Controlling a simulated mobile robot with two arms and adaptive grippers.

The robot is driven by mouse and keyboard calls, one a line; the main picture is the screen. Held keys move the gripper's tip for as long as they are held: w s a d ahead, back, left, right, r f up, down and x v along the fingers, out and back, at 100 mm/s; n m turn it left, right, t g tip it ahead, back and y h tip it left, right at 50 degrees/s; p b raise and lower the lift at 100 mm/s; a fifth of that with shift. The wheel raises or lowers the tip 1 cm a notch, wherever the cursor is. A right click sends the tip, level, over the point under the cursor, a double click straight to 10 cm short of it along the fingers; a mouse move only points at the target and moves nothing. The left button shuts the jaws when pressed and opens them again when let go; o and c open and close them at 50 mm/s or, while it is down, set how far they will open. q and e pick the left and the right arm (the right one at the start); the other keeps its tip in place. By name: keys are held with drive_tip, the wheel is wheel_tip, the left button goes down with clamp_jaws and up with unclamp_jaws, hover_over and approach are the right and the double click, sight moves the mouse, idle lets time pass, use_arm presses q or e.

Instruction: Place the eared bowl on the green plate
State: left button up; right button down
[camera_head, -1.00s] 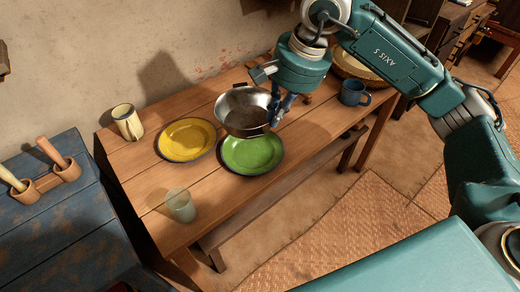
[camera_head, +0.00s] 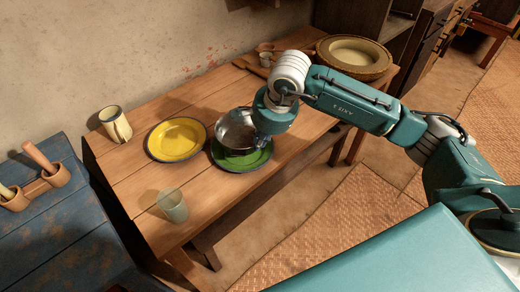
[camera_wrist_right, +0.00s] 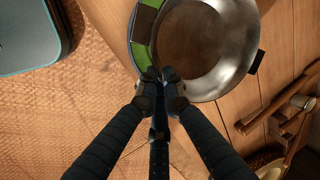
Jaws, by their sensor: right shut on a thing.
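The eared bowl (camera_head: 234,128) is a shiny metal bowl over the back part of the green plate (camera_head: 243,163). It also shows in the right wrist view (camera_wrist_right: 205,45), with dark ears, and the green plate's edge (camera_wrist_right: 143,30) shows beside and under it. My right gripper (camera_wrist_right: 162,75) is shut on the bowl's near rim. In the head view its fingers are mostly hidden by my wrist. The bowl looks close to the plate, but I cannot tell whether they touch. My left gripper is not in view.
A yellow plate (camera_head: 177,139) lies just left of the green plate. A cream mug (camera_head: 115,124) stands at the table's back left, and a glass (camera_head: 172,205) near the front left. A wide basket (camera_head: 354,57) is at the far right end. The table's front middle is clear.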

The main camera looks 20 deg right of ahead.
wheel_tip(320, 180, down, 4)
drive_tip(key=shift+f, duration=0.2)
drive_tip(key=shift+f, duration=0.1)
drive_tip(key=c, duration=1.9)
unclamp_jaws()
